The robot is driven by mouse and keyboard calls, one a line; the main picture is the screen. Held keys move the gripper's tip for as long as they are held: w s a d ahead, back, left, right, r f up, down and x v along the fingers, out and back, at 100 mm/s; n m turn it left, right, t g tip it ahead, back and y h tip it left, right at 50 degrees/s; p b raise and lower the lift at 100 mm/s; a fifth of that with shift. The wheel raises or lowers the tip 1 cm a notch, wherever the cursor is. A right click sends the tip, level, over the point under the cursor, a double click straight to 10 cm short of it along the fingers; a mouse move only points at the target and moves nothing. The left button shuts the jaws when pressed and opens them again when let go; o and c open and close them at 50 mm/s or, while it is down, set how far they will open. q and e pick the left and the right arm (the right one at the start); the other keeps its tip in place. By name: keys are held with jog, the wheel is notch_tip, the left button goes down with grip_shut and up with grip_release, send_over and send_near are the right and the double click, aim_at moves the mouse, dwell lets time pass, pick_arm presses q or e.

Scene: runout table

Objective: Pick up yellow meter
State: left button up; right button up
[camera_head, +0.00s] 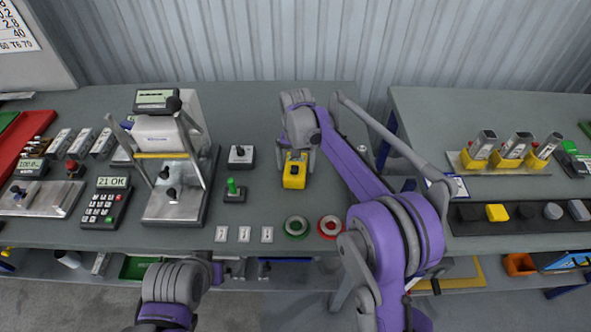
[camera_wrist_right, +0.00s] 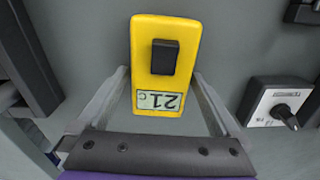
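The yellow meter (camera_head: 295,173) is on or just above the grey table, near the middle of the head view. In the right wrist view the meter (camera_wrist_right: 166,68) shows a black knob and a small display reading 21, upside down. My right gripper (camera_head: 298,155) is over it from behind. Its two fingers (camera_wrist_right: 163,78) lie one on each side of the meter, close to its edges. I cannot tell whether they press on it. My left gripper (camera_head: 217,272) is low at the front edge of the table, and its fingers are not clear.
A small knob box (camera_head: 241,156) and a green-stick switch (camera_head: 234,191) stand left of the meter. Green (camera_head: 297,227) and red (camera_head: 331,227) rings lie in front. A metal test stand (camera_head: 172,205) is further left. Bare table lies around the meter.

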aim_at(296, 162)
grip_shut()
pick_arm(q)
jog(key=shift+w+r, duration=0.15)
jog(key=shift+r, duration=0.2)
pick_arm(e)
notch_tip(296, 162, up, 10)
jog(key=shift+r, duration=0.1)
dwell(0.4)
pick_arm(q)
jog(key=shift+r+p, duration=0.15)
jog(key=shift+p, duration=0.15)
jog(key=shift+f, duration=0.2)
pick_arm(e)
jog(key=shift+f, duration=0.35)
pick_arm(q)
jog(key=shift+s+f+b, duration=0.3)
jog(key=shift+f+b, duration=0.35)
jog(key=shift+f, duration=0.2)
jog(key=shift+s+f+b, duration=0.3)
jog(key=shift+f+b, duration=0.3)
jog(key=shift+f, duration=0.2)
jog(key=shift+s+f+b, duration=0.3)
jog(key=shift+f+b, duration=0.35)
jog(key=shift+f, duration=0.2)
pick_arm(e)
jog(key=shift+f, duration=4.65)
